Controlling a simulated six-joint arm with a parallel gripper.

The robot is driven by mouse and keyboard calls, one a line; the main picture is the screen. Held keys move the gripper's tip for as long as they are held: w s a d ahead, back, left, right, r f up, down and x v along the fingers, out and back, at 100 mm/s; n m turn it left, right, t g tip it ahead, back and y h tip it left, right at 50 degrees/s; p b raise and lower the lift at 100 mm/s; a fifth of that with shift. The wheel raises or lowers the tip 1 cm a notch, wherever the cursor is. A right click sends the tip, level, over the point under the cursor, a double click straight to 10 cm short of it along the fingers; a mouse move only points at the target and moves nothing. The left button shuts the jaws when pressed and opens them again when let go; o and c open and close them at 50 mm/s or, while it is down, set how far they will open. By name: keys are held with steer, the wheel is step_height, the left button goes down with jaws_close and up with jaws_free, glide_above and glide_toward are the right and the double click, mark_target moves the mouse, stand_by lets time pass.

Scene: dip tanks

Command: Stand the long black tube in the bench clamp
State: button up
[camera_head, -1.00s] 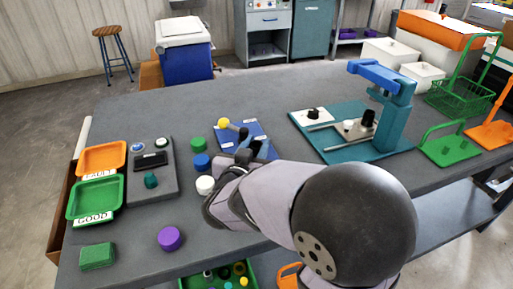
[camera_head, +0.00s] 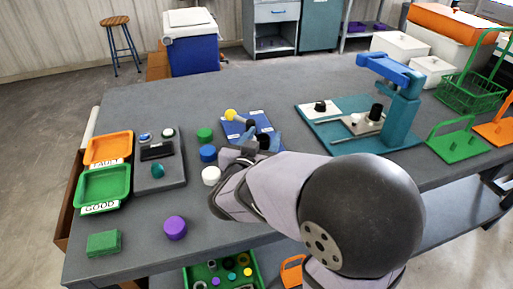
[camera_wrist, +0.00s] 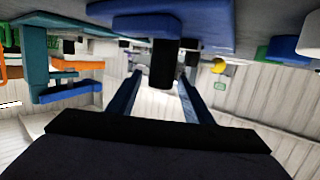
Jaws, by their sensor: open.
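A black upright tube (camera_wrist: 162,64) shows between my gripper's fingers in the wrist view, which is upside down. It stands at a blue block (camera_wrist: 150,24). My gripper (camera_wrist: 157,82) is open, one blue finger on each side of the tube, with gaps visible. In the head view my gripper (camera_head: 260,138) is over the near edge of the blue labelled mat (camera_head: 238,131), and the tube's dark top (camera_head: 264,141) shows between the fingers. A teal stand with a blue arm (camera_head: 390,70) rises from a teal plate (camera_head: 335,136). I cannot tell which fixture is the bench clamp.
A yellow ball (camera_head: 231,115) and green (camera_head: 205,134), blue (camera_head: 208,153) and white (camera_head: 211,175) cylinders are left of my gripper. Orange (camera_head: 108,147) and green (camera_head: 103,186) trays are far left.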

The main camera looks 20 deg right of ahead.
steer(key=v, duration=1.2)
steer(key=shift+b, duration=0.35)
steer(key=w+a+r+n+y+p, duration=0.2)
steer(key=w+a+n+y+p, duration=0.2)
steer(key=w+a+y+p, duration=0.3)
steer(key=s+f+n+g+y+p, duration=0.1)
steer(key=s+f+g+p, duration=0.1)
steer(key=s, duration=0.1)
steer(key=s+d+f+n+g+y+p, duration=0.1)
steer(key=s+g+p, duration=0.2)
steer(key=s, duration=0.1)
steer(key=s+f+n+g+y+p, duration=0.1)
steer(key=s+f+g+p, duration=0.1)
steer(key=s+g+p, duration=0.1)
steer(key=shift+s+d+f+y, duration=0.3)
steer(key=shift+s+f, duration=0.05)
steer(key=shift+s, duration=0.25)
steer(key=s+d+g+h+p, duration=0.1)
steer(key=s+d+g+p, duration=0.2)
steer(key=s+d+g, duration=0.2)
steer(key=s+d, duration=0.2)
steer(key=s, duration=0.2)
steer(key=shift+s+h, duration=0.25)
steer(key=shift+h, duration=0.15)
